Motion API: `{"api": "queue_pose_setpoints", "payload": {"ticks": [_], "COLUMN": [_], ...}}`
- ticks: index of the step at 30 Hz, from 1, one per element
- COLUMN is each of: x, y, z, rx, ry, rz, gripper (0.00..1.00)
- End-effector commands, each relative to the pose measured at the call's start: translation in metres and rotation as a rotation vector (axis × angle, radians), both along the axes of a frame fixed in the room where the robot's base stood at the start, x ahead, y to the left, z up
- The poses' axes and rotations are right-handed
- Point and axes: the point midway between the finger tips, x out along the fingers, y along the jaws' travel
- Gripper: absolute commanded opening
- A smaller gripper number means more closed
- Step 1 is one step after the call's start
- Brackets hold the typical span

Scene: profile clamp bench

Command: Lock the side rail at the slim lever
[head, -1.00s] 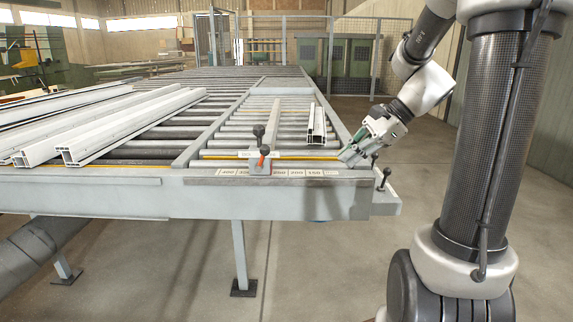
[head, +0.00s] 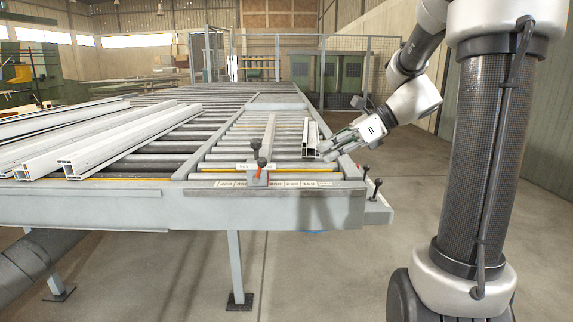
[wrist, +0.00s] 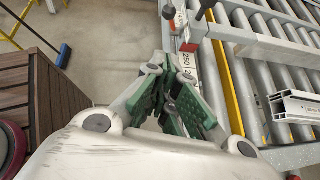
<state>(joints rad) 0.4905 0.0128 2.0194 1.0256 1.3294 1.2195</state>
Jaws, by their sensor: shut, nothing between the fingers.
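My gripper (head: 325,153) is shut and empty, at the right edge of the roller bench beside the near end of a short white profile. Its green-padded fingers (wrist: 180,100) are together in the wrist view. A clamp block (head: 257,178) on the front beam carries a black-knobbed lever (head: 256,146) and a red lever (head: 260,168). The red lever also shows in the wrist view (wrist: 180,19), beyond the fingertips and apart from them. Two more black-knobbed levers stand at the right corner, one taller (head: 377,184) and one behind (head: 366,171). A narrow rail (head: 270,135) runs back from the block. I cannot tell which lever is the slim one.
The short white profile (head: 310,140) lies on the rollers. Long white profiles (head: 110,148) lie at the left. A number scale (head: 310,184) runs along the front beam. The wrist view shows a brown slatted box (wrist: 60,100) at left.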

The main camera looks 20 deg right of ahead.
Motion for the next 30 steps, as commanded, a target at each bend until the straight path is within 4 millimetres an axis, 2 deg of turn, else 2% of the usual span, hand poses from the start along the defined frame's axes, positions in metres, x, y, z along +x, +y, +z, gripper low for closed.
{"api": "queue_pose_setpoints", "payload": {"ticks": [5, 18, 24, 30], "x": [0.005, 0.039, 0.053, 0.057], "y": [0.012, 0.078, 0.1, 0.108], "z": [-0.009, -0.057, -0.05, -0.048], "rx": [0.0, 0.0, -0.001, 0.0], "ry": [0.002, 0.002, -0.001, -0.001], "rz": [0.003, 0.004, 0.003, 0.001], "gripper": [0.0, 0.0, 0.0, 0.0]}}
